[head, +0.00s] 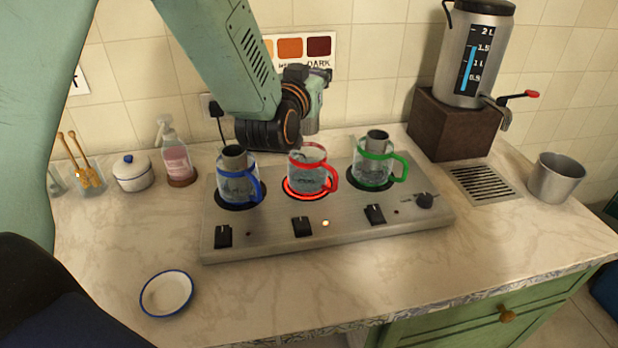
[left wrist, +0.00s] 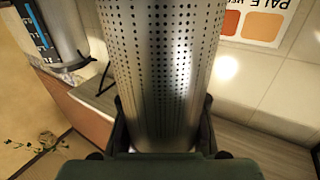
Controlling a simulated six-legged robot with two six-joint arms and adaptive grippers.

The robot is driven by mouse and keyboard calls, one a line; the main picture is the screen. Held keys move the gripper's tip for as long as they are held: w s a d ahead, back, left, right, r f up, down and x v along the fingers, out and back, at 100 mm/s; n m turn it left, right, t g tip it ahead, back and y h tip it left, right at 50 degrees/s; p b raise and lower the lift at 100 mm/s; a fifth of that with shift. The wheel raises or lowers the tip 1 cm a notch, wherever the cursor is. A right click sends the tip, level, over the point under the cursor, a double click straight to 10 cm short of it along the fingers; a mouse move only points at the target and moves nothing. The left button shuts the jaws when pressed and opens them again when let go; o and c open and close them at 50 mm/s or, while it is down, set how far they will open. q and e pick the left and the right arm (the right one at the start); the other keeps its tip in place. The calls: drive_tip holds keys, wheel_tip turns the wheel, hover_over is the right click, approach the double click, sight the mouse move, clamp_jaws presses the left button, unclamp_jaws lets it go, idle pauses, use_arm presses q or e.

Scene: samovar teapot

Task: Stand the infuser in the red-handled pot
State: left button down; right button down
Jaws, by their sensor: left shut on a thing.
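The red-handled pot (head: 308,172) is clear glass with a red band. It stands on the middle ring of the hob, which glows red, and no infuser shows inside it. My left gripper (head: 312,74) is behind and above this pot, near the wall, partly hidden by its own arm. In the left wrist view the left gripper (left wrist: 162,120) is shut on the infuser (left wrist: 160,65), a perforated metal cylinder between its two fingers. My right gripper is not in view.
A blue-handled pot (head: 238,184) and a green-handled pot (head: 372,168) flank the red one, each with a grey cylinder inside. A samovar (head: 478,60) stands right, beside a metal cup (head: 556,178). A dish (head: 167,293) lies front left.

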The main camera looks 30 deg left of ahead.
sight(316, 120)
use_arm(q)
wheel_tip(316, 120, down, 10)
drive_tip(key=b, duration=0.1)
drive_tip(key=shift+a, duration=0.2)
drive_tip(key=shift+d+f+b, duration=0.1)
drive_tip(key=shift+d+b, duration=0.05)
drive_tip(key=shift+b, duration=0.2)
drive_tip(key=shift+w+f+b, duration=0.1)
drive_tip(key=shift+f+b, duration=0.2)
drive_tip(key=shift+f, duration=0.2)
drive_tip(key=c, duration=1.6)
unclamp_jaws()
drive_tip(key=shift+r, duration=0.1)
drive_tip(key=o, duration=0.6)
drive_tip(key=shift+o, duration=0.2)
